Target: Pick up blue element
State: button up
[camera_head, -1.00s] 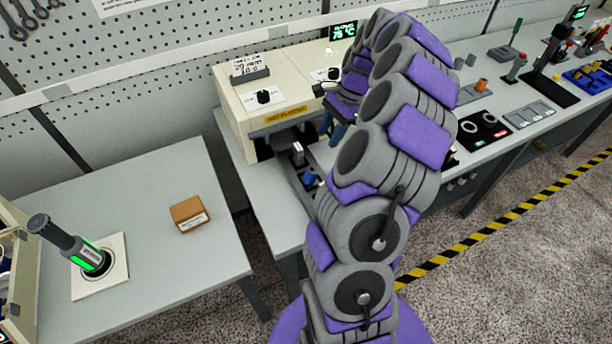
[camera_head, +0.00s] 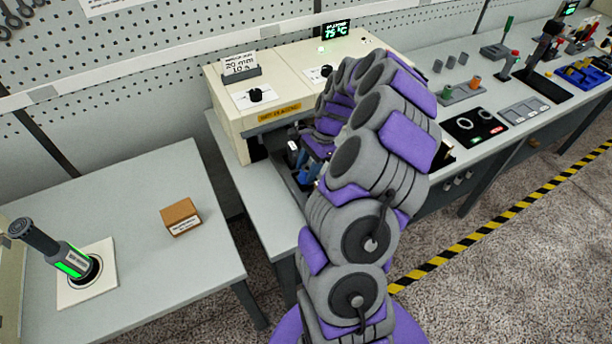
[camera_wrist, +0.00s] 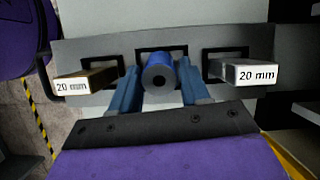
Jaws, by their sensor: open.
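The blue element (camera_wrist: 158,77) is a short blue cylinder with a dark round hole in its end, seen in the wrist view. It sits at the middle slot of a grey holder (camera_wrist: 110,46). My gripper (camera_wrist: 158,88) is open, with one blue finger on each side of the cylinder. I cannot tell whether the fingers touch it. In the head view my gripper (camera_head: 308,168) is beside the front of the cream machine, mostly hidden behind my arm. The blue element cannot be made out there.
Two blocks marked 20 mm, a brownish one (camera_wrist: 86,84) and a silver one (camera_wrist: 243,74), flank the cylinder closely. The cream machine (camera_head: 232,119) stands behind. A brown box (camera_head: 181,216) and a green-lit handle (camera_head: 72,262) are on the left table.

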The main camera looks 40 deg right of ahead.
aim_at(305, 169)
jog(key=x, duration=0.3)
jog(key=shift+r, duration=0.1)
jog(key=c, duration=0.7)
jog(key=shift+d+r, duration=0.15)
jog(key=shift+r, duration=0.4)
jog(key=shift+c, duration=0.2)
notch_tip(305, 169, up, 8)
jog(key=shift+r+p, duration=0.2)
jog(key=shift+p, duration=0.8)
jog(key=shift+w+f+n+g+h, duration=0.15)
jog(key=shift+f+h, duration=0.3)
jog(key=shift+f, duration=1)
jog(key=shift+s+f+n+g+h, duration=0.1)
jog(key=shift+f+n+h, duration=0.25)
jog(key=shift+f, duration=1.15)
jog(key=shift+w+f+n+g+h, duration=0.15)
jog(key=shift+f+h, duration=0.35)
jog(key=shift+f, duration=0.95)
jog(key=shift+s+f, duration=0.2)
jog(key=shift+f, duration=0.25)
jog(key=shift+a, duration=0.2)
